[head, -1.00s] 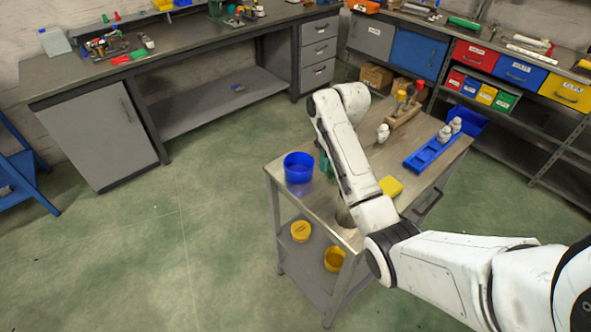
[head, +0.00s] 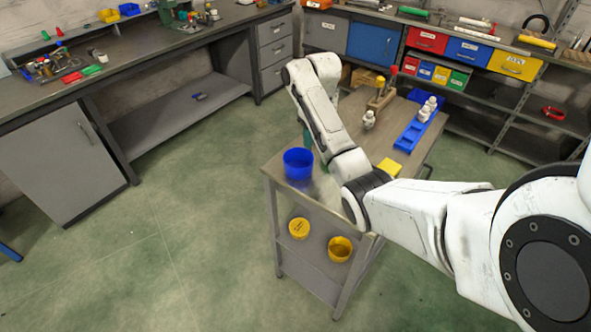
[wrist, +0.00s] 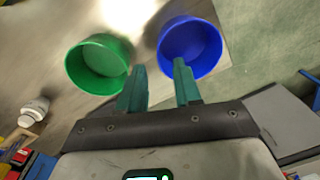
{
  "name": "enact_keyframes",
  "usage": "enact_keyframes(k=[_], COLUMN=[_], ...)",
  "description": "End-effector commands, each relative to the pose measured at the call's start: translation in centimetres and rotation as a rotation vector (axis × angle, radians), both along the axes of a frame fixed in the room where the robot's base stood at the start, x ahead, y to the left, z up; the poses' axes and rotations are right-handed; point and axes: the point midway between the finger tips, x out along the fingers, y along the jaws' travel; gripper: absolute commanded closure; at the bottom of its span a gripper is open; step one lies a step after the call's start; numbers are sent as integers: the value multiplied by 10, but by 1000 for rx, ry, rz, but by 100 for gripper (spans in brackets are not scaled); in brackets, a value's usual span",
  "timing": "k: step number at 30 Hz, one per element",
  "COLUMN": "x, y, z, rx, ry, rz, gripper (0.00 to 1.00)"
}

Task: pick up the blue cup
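The blue cup (head: 298,163) stands upright near the front left corner of the grey table (head: 279,177) in the head view. In the wrist view the blue cup (wrist: 190,47) is at the upper middle, and a green cup (wrist: 99,64) is to its left. My gripper (wrist: 159,80) is open, its two green fingers apart. The right fingertip overlaps the near rim of the blue cup in the picture; I cannot tell whether they touch. The left finger is beside the green cup. In the head view my arm hides most of the gripper and the green cup.
A yellow block (head: 389,167), a blue tray (head: 413,132) with white pieces and a wooden rack (head: 380,97) share the table. Two yellow containers (head: 299,228) (head: 340,249) sit on its lower shelf. The floor left of the table is clear.

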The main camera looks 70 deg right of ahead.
Motion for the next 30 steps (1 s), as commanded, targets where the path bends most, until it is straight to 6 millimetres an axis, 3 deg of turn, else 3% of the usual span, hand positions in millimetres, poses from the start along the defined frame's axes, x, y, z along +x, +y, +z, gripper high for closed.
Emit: enact_keyframes(k=[1,11,19,30], x=[1,2,5,6], y=[1,1,1,1], z=[-12,-43,-80,-88], rx=[0,1,1,0], ry=[0,2,2,0], rz=[1,-1,0,0], gripper=[66,66,66,69])
